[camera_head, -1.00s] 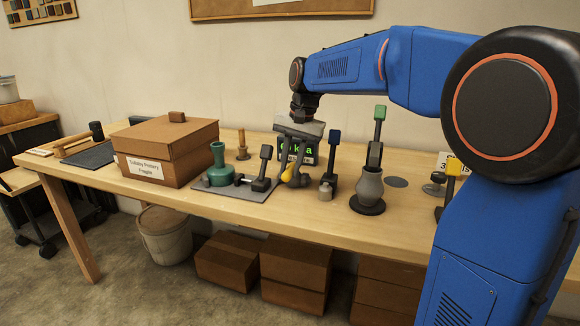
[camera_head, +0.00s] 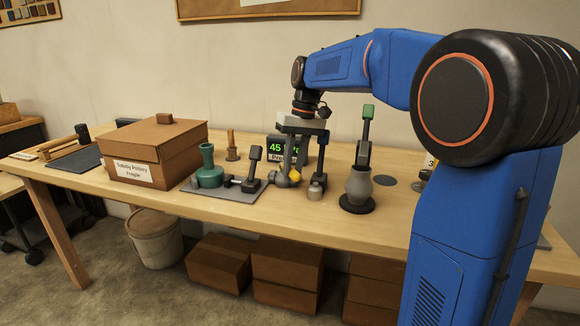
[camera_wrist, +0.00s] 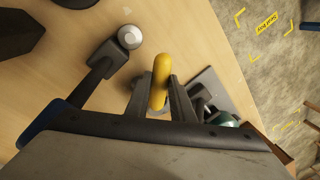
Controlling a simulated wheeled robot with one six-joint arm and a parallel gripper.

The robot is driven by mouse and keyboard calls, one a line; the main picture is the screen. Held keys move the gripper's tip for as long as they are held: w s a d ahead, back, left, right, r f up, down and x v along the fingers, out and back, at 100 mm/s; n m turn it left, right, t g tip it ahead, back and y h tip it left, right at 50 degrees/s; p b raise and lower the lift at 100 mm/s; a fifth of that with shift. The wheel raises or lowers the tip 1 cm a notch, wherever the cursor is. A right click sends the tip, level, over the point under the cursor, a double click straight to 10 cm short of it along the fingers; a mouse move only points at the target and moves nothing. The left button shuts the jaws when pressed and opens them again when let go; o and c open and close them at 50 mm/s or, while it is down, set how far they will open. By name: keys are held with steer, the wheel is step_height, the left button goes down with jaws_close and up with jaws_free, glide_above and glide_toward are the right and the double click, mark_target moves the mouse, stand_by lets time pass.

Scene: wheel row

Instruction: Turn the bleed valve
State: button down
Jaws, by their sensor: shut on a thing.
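The yellow handle (camera_head: 294,175), which I take to be the bleed valve's, is low at the workbench's middle. My gripper (camera_head: 286,177) reaches down over it from above. In the wrist view the yellow handle (camera_wrist: 161,75) stands between the two grey fingers of my gripper (camera_wrist: 159,90), which are shut on it. The valve's body below the handle is hidden by the fingers.
A display (camera_head: 285,150) is behind; a cardboard box (camera_head: 155,150) is far left.

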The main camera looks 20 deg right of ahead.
steer(key=shift+d+n, duration=0.2)
steer(key=shift+n, duration=0.1)
stand_by(0.4)
steer(key=c, duration=1.5)
jaws_free()
steer(key=shift+c, duration=0.2)
steer(key=d+r, duration=0.3)
steer(key=r, duration=1.4)
steer(key=shift+w+d, duration=0.15)
steer(key=shift+w, duration=0.2)
